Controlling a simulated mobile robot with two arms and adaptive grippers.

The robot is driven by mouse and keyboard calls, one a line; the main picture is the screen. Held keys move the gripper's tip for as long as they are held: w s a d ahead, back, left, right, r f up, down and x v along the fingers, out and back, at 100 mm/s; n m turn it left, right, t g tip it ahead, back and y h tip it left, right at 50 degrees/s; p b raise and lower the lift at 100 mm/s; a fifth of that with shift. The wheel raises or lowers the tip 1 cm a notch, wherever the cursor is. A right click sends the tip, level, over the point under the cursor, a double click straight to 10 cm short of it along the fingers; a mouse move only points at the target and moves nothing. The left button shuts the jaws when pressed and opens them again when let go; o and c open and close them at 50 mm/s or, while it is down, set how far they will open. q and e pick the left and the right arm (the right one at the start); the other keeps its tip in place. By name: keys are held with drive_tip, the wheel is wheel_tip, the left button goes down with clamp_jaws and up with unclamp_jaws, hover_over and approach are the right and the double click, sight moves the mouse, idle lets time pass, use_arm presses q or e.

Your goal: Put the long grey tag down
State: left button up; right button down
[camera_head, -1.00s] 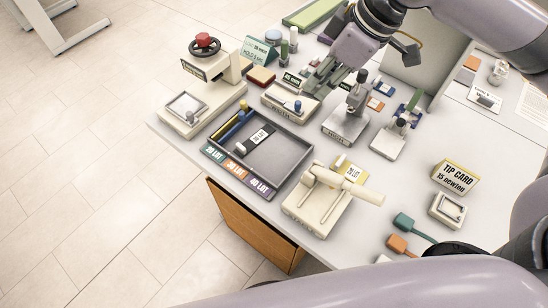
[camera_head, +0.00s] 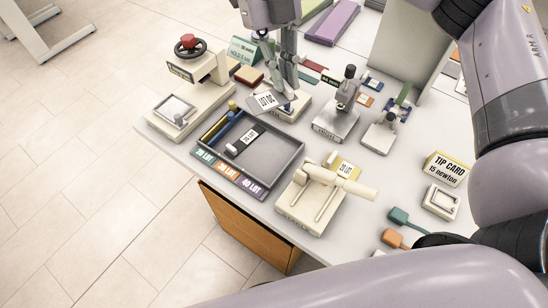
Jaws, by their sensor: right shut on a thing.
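My right gripper (camera_head: 287,84) reaches down from the top of the picture, over the back of the table. It is shut on the long grey tag (camera_head: 268,101), whose white label reads LOT and a number. Another grey tag with a white label (camera_head: 247,138) lies in the dark tray (camera_head: 272,179), beside blue and yellow rods. My left gripper is not in view.
Coloured lot labels (camera_head: 228,172) line the tray's front edge. A cream press (camera_head: 191,84) stands left of the tray, a cream lever device (camera_head: 318,201) to its right. Grey testers (camera_head: 337,118) stand behind. The tray's right part is bare.

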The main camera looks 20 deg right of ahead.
drive_tip(key=n, duration=0.1)
drive_tip(key=n+h, duration=0.1)
drive_tip(key=n, duration=0.1)
drive_tip(key=r+n, duration=0.1)
drive_tip(key=shift+a+n+t+h, duration=0.3)
drive_tip(key=shift+a, duration=0.05)
drive_tip(key=shift+f, duration=0.2)
drive_tip(key=shift+n, duration=0.3)
wheel_tip(320, 180, down, 15)
drive_tip(key=shift+r+b, duration=0.2)
drive_tip(key=shift+b, duration=0.4)
drive_tip(key=shift+f, duration=2.55)
drive_tip(key=c, duration=2.2)
unclamp_jaws()
drive_tip(key=shift+f, duration=0.1)
drive_tip(key=o, duration=0.5)
